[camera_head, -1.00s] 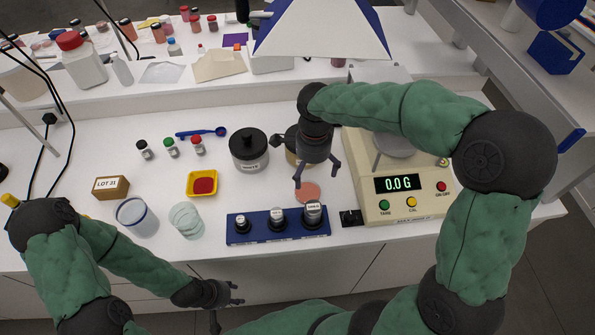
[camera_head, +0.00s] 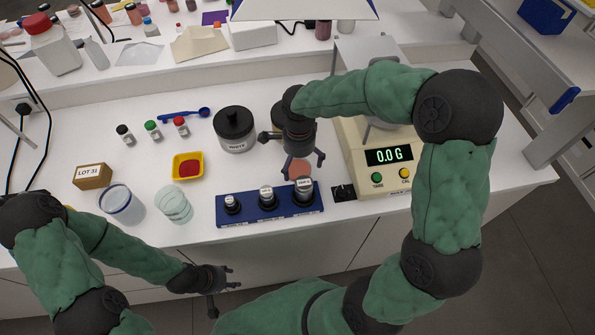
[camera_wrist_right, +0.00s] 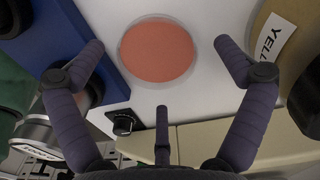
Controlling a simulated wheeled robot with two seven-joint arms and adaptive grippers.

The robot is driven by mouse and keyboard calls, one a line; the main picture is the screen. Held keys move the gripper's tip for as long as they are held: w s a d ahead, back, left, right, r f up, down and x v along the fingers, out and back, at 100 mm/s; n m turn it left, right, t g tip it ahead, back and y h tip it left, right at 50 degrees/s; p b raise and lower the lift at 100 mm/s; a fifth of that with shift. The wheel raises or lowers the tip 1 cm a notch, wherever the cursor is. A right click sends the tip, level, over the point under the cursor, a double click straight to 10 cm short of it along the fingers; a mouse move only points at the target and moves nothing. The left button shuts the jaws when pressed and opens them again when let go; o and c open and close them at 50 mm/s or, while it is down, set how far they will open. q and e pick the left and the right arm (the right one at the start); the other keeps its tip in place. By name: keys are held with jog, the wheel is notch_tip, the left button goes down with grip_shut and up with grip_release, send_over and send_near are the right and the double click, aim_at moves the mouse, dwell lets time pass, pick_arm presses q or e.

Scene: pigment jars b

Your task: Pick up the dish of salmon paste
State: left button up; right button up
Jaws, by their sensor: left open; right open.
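The dish of salmon paste (camera_head: 300,169) is a small round salmon-pink disc on the white bench, behind the blue weight rack and left of the scale. It shows whole in the right wrist view (camera_wrist_right: 158,50), lying flat. My right gripper (camera_head: 303,167) is open above the dish and partly covers it in the head view. In the wrist view its spread fingers (camera_wrist_right: 160,55) stand on either side of the dish, not touching it. My left gripper (camera_head: 226,289) is open and empty, in front of the bench edge.
The scale (camera_head: 377,182) reading 0.0 stands to the right. A tan YELLOW-labelled container (camera_wrist_right: 280,35) is close by. A yellow dish of red powder (camera_head: 188,168) and black-lidded jar (camera_head: 234,132) stand left.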

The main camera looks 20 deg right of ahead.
jog(key=shift+f, duration=0.65)
jog(key=shift+c, duration=0.3)
jog(key=c, duration=1)
jog(key=shift+c, duration=0.2)
